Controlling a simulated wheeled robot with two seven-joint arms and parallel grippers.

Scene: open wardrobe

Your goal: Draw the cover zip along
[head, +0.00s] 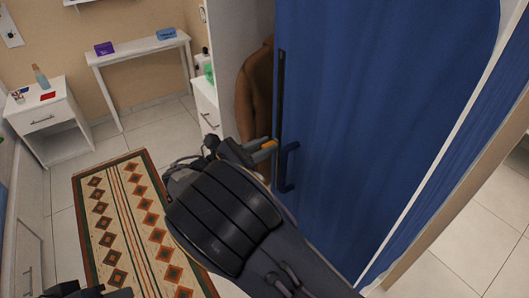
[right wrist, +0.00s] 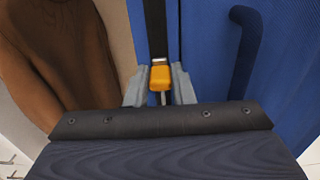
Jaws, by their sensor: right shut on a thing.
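A blue garment cover (head: 385,120) hangs in the open wardrobe, with a dark vertical zip track (head: 281,95) near its left edge. My right gripper (head: 268,147) is at the track and shut on the orange zip pull (head: 270,144). In the right wrist view the orange zip pull (right wrist: 160,76) sits between the two grey fingers, with the dark track (right wrist: 155,25) running up from it. A dark blue loop handle (head: 287,167) is on the cover just right of the track. My left gripper (head: 95,291) shows only in part at the bottom left edge.
A brown jacket (head: 254,95) hangs left of the cover, close to my right gripper. A white drawer unit (head: 208,105) stands behind it. A patterned rug (head: 140,225) lies on the tiled floor. A narrow white table (head: 140,47) and a nightstand (head: 45,120) stand by the wall.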

